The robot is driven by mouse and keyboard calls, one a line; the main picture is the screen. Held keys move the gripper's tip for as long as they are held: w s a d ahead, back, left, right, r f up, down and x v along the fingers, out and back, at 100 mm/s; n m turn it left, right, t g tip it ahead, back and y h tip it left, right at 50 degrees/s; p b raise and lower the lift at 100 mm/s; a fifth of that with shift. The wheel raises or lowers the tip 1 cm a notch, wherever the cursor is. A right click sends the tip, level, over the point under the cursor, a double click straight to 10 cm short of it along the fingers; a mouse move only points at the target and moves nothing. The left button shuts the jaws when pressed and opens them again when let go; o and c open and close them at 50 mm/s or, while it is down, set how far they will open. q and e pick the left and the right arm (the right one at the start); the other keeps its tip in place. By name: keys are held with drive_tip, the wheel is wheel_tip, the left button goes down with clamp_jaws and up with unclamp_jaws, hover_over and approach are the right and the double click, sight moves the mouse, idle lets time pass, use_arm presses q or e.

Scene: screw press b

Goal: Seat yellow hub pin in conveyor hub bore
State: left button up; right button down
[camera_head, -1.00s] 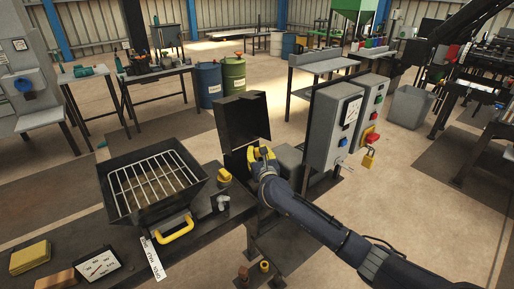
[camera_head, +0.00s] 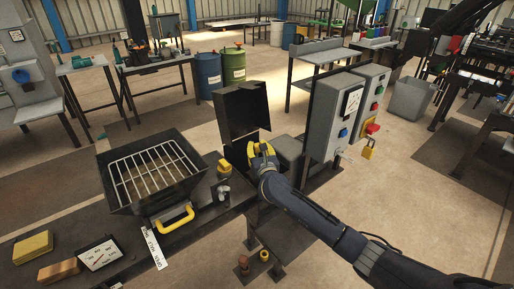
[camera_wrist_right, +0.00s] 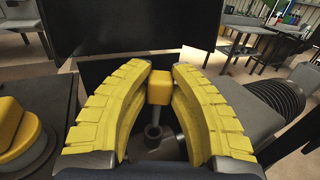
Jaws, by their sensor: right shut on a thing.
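The yellow hub pin shows in the right wrist view as a block-like yellow head (camera_wrist_right: 160,87) between the yellow finger pads of my right gripper (camera_wrist_right: 163,72). A grey shaft shows below the head. Below it is a dark round socket with a raised ring (camera_wrist_right: 153,132), which looks like the hub bore; the shaft's lower end is not clear, so I cannot tell whether it is in the bore. In the head view my right gripper (camera_head: 262,151) is at the black housing with the upright cover (camera_head: 243,112), hiding the pin and bore. My left gripper is not in view.
A yellow knob (camera_wrist_right: 18,130) stands left of my right gripper. A ribbed dark cylinder (camera_wrist_right: 276,95) is on the right. A grey control box (camera_head: 335,120) with a padlock stands right of the housing. A black tray with a wire grid (camera_head: 155,170) is on the left bench.

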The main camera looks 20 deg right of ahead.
sight(257, 156)
drive_tip(key=shift+f, duration=0.85)
idle(0.3)
drive_tip(key=shift+f, duration=0.65)
drive_tip(key=shift+f, duration=0.35)
idle(0.8)
drive_tip(key=shift+f, duration=0.3)
drive_tip(key=c, duration=1.2)
unclamp_jaws()
drive_tip(key=shift+o, duration=0.2)
